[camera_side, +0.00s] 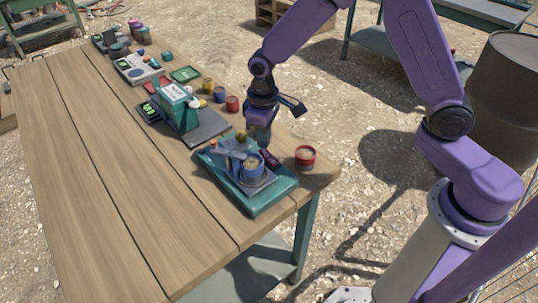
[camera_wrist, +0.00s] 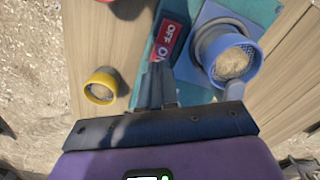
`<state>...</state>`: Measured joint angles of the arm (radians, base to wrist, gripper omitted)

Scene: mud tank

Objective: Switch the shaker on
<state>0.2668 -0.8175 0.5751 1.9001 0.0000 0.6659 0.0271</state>
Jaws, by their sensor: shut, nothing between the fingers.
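The shaker is a teal base (camera_side: 258,203) with a blue cup (camera_side: 253,168) of pale grainy material on a raised plate at the near end of the table; the cup also shows in the wrist view (camera_wrist: 232,62). Its rocker switch (camera_side: 268,158) sits at the edge of the base.
A red cup (camera_side: 305,156) stands right of the shaker, and a yellow cup (camera_wrist: 101,87) stands beside the base. A teal device (camera_side: 177,108) and several small pots are farther along the table (camera_side: 100,180). The table's left half is clear.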

